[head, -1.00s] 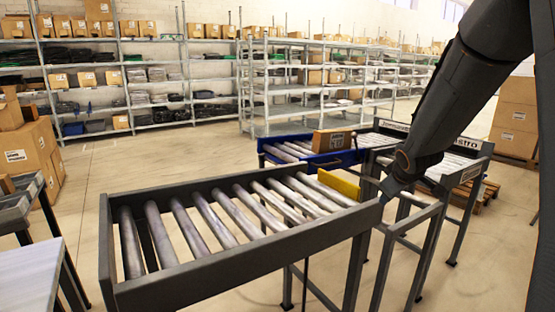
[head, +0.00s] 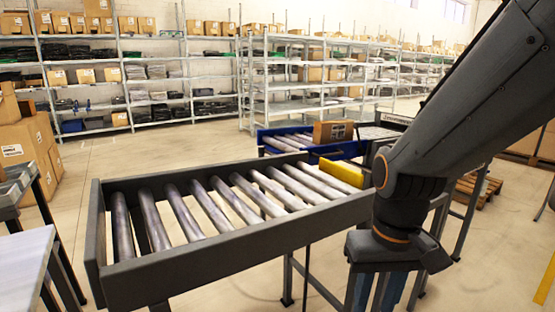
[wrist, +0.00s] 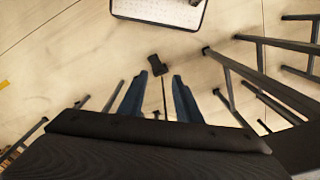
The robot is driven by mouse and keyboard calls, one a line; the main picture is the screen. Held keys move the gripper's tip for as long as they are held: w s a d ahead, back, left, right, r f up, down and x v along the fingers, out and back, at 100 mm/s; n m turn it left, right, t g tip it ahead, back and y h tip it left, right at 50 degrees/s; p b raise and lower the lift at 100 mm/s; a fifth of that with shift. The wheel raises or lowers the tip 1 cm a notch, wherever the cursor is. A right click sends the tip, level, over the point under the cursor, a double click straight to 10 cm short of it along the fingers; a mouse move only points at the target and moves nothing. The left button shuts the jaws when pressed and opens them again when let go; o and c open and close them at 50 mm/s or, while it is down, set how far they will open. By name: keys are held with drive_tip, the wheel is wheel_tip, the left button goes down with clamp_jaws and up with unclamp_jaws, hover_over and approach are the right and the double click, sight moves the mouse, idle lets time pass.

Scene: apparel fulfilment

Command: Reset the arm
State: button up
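My arm comes down from the top right in the head view. My gripper (head: 378,290) points down at the bottom edge, right of the roller conveyor's near end, with its tips cut off. In the wrist view my gripper (wrist: 159,77) shows two blue fingers standing apart, with floor between them. It is open and holds nothing.
The grey-framed roller conveyor (head: 240,237) stands left of my gripper. A blue-railed conveyor (head: 345,152) with a cardboard box (head: 333,132) lies behind it, near a yellow stop (head: 341,173). Shelving fills the back. Open floor (head: 190,160) lies between.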

drive_tip(key=a+f+n+b, duration=0.2)
drive_tip(key=a+b, duration=0.1)
drive_tip(key=a, duration=0.2)
drive_tip(key=d+r+m+p, duration=0.2)
drive_tip(key=d+r+p, duration=0.5)
drive_tip(key=p, duration=0.6)
drive_tip(key=shift+s+d, duration=0.2)
drive_tip(key=shift+s, duration=0.25)
